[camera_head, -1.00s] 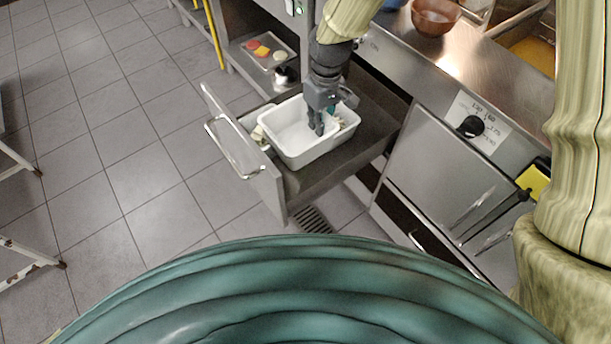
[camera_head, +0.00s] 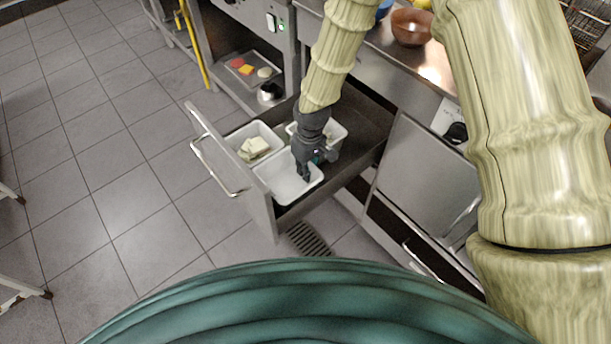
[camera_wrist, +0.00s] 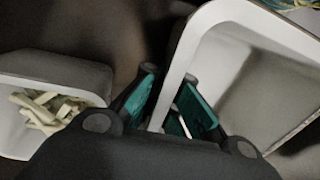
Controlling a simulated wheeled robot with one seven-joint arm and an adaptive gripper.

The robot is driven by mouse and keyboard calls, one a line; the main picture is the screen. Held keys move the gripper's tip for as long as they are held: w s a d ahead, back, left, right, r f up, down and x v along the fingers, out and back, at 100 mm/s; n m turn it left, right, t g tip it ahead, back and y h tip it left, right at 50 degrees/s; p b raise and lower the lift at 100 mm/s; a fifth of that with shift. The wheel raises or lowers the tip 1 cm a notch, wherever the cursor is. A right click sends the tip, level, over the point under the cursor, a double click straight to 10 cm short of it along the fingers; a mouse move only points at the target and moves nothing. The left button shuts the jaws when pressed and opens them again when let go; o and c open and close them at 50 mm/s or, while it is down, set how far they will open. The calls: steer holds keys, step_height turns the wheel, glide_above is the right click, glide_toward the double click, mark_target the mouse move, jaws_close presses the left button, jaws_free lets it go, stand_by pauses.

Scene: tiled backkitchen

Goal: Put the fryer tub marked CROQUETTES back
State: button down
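An empty-looking white tub (camera_head: 284,181) sits in the front part of the open drawer (camera_head: 262,204). I cannot read any label, so I cannot tell which tub is marked CROQUETTES. My gripper (camera_head: 305,176) reaches down over its inner side. In the wrist view the gripper (camera_wrist: 170,98) has its teal fingers apart, one on each side of the wall of the white tub (camera_wrist: 258,85), with a visible gap beside the wall. A second white tub (camera_head: 236,138) with pale pieces sits to the left; it also shows in the wrist view (camera_wrist: 60,70). A third tub (camera_head: 337,133) is partly hidden behind my gripper.
The drawer's front panel and handle (camera_head: 215,170) stick out over the floor. The drawer's right rear floor (camera_head: 362,130) is bare. A shelf at the back holds a tray (camera_head: 247,68) and a dark pot (camera_head: 270,92). A brown bowl (camera_head: 411,27) stands on the counter.

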steer(key=shift+f, duration=1.45)
steer(key=shift+f, duration=0.1)
steer(key=c, duration=1.6)
jaws_free()
steer(key=shift+c, duration=0.2)
step_height(320, 180, up, 12)
steer(key=shift+w+d+p, duration=0.3)
steer(key=shift+d+p, duration=0.1)
